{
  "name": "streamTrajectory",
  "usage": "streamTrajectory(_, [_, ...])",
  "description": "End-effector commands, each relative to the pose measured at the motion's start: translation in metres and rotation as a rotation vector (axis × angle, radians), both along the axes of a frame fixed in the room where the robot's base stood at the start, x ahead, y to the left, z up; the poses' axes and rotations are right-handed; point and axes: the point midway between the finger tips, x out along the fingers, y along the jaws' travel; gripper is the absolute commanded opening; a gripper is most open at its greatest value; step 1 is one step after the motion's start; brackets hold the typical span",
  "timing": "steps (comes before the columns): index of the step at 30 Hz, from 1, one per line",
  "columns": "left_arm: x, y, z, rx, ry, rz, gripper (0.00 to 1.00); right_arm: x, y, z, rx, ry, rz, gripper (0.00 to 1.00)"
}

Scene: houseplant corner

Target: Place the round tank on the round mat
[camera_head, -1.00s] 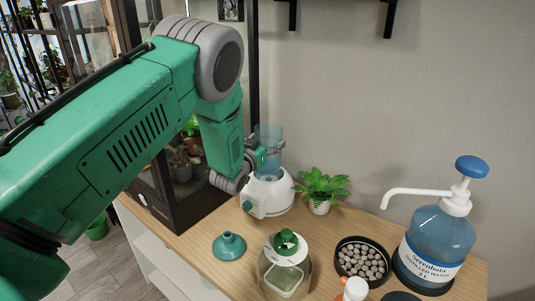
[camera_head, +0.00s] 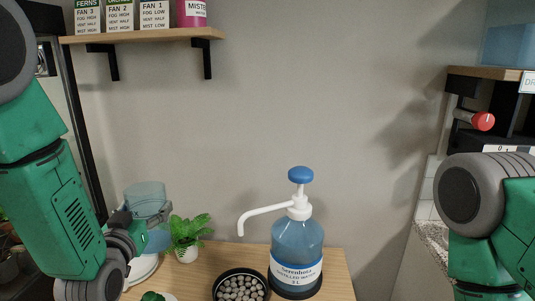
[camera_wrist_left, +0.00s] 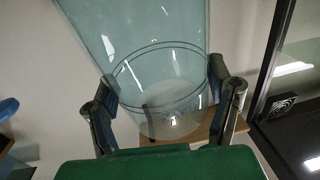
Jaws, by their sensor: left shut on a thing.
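The round tank (camera_head: 146,198) is a clear bluish cylinder above the white base unit (camera_head: 142,272) at the lower left in the head view. I cannot tell whether the tank still touches the base. My left gripper (camera_head: 145,240) is at the tank, partly hidden by its own wrist. In the left wrist view the tank (camera_wrist_left: 160,75) stands between the two fingers of the left gripper (camera_wrist_left: 165,100), which is shut on it. I cannot make out the round mat in either view. My right arm shows at the right edge, but its gripper is outside the picture.
A small fern (camera_head: 188,232) stands close right of the base. A black bowl of pebbles (camera_head: 241,272) and a tall blue pump bottle (camera_head: 297,245) on a black round base stand further right on the wooden table (camera_head: 336,270). A wall shelf (camera_head: 140,36) hangs above.

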Motion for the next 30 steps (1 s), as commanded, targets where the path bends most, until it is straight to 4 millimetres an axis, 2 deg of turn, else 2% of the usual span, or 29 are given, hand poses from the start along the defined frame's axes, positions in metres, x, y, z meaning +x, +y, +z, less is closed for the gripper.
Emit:
streamTrajectory(1, [-0.015, -0.013, -0.002, -0.002, 0.001, -0.011, 0.22, 0.000, 0.000, -0.003, 0.000, 0.000, 0.000, 0.40])
streamTrajectory(3, [-0.031, -0.026, -0.003, -0.003, 0.001, -0.021, 0.22, 0.000, 0.000, -0.005, 0.000, 0.000, 0.000, 0.40])
streamTrajectory(7, [-0.048, -0.039, -0.002, -0.005, -0.002, -0.033, 0.22, 0.000, 0.000, -0.006, 0.000, 0.000, 0.000, 0.40])
streamTrajectory(12, [-0.053, -0.040, -0.001, -0.006, -0.003, -0.035, 0.22, 0.000, 0.000, -0.006, 0.000, 0.000, 0.000, 0.40])
streamTrajectory(16, [-0.042, -0.034, 0.000, -0.005, -0.005, -0.026, 0.22, 0.000, 0.000, -0.004, 0.000, 0.000, 0.000, 0.40])
streamTrajectory(20, [-0.009, -0.007, 0.002, -0.003, -0.007, -0.002, 0.22, 0.000, 0.000, 0.000, 0.000, 0.000, 0.000, 0.40])
streamTrajectory(24, [0.036, 0.042, 0.005, -0.001, -0.006, 0.029, 0.22, 0.000, 0.000, 0.007, 0.000, 0.000, 0.000, 0.40])
streamTrajectory(30, [0.081, 0.113, 0.012, -0.001, -0.005, 0.064, 0.22, 0.000, 0.000, 0.014, 0.000, 0.000, 0.000, 0.40])
